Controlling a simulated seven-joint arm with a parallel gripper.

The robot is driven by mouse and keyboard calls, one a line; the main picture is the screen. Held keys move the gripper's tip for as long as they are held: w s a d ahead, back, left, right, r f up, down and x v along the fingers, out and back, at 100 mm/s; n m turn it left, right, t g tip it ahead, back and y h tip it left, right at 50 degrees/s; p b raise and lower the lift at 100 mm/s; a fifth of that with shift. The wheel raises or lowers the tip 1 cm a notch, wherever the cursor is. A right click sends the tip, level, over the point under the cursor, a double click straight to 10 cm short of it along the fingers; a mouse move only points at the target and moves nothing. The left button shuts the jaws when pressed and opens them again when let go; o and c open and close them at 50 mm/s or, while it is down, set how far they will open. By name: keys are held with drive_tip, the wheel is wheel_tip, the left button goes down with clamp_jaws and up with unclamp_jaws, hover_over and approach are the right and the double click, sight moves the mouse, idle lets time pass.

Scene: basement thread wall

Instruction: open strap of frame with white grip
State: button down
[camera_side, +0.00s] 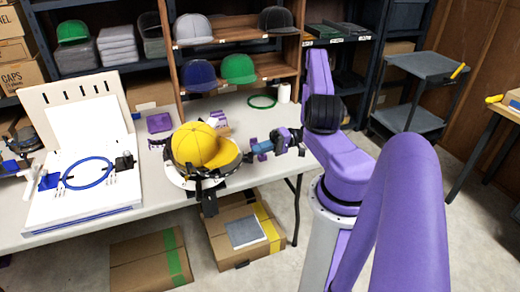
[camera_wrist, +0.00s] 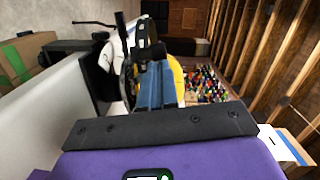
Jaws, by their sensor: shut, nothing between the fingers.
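A yellow cap (camera_side: 196,142) sits on a round cap frame (camera_side: 178,180) with a white band and black fittings at the table's front edge. The cap also shows in the wrist view (camera_wrist: 180,82), partly behind my fingers. My gripper (camera_side: 258,148) has blue fingers, shut and empty, pointing at the right side of the cap. In the wrist view the shut fingers (camera_wrist: 157,82) lie in front of a black upright fitting (camera_wrist: 148,32); I cannot tell whether they touch it. I cannot make out the strap or a white grip clearly.
A white board machine with a blue hoop (camera_side: 88,172) stands at left on the table (camera_side: 260,120). A purple block (camera_side: 159,122) and green ring (camera_side: 262,101) lie behind the cap. Shelves with caps stand behind. Cardboard boxes (camera_side: 240,228) are on the floor below.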

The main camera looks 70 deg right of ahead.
drive_tip(key=shift+s+a, duration=0.1)
drive_tip(key=shift+s+a+f+m+t+h, duration=0.15)
drive_tip(key=shift+s+a+m+t+h, duration=0.2)
drive_tip(key=shift+s+a+t, duration=0.15)
drive_tip(key=shift+s+a+f+m+t+h, duration=0.1)
drive_tip(key=shift+s+a+m+t+h, duration=0.15)
drive_tip(key=shift+a+m+t, duration=0.25)
drive_tip(key=s+a+f+m+t+h, duration=0.1)
drive_tip(key=s+a+f, duration=0.1)
drive_tip(key=a, duration=1.4)
drive_tip(key=shift+s+f+t+h, duration=0.2)
drive_tip(key=shift+s+t+h, duration=0.15)
drive_tip(key=shift+s, duration=0.3)
drive_tip(key=shift+a+m, duration=0.1)
drive_tip(key=shift+m, duration=0.15)
drive_tip(key=v, duration=1.7)
drive_tip(key=shift+s+r, duration=0.15)
drive_tip(key=shift+s, duration=0.05)
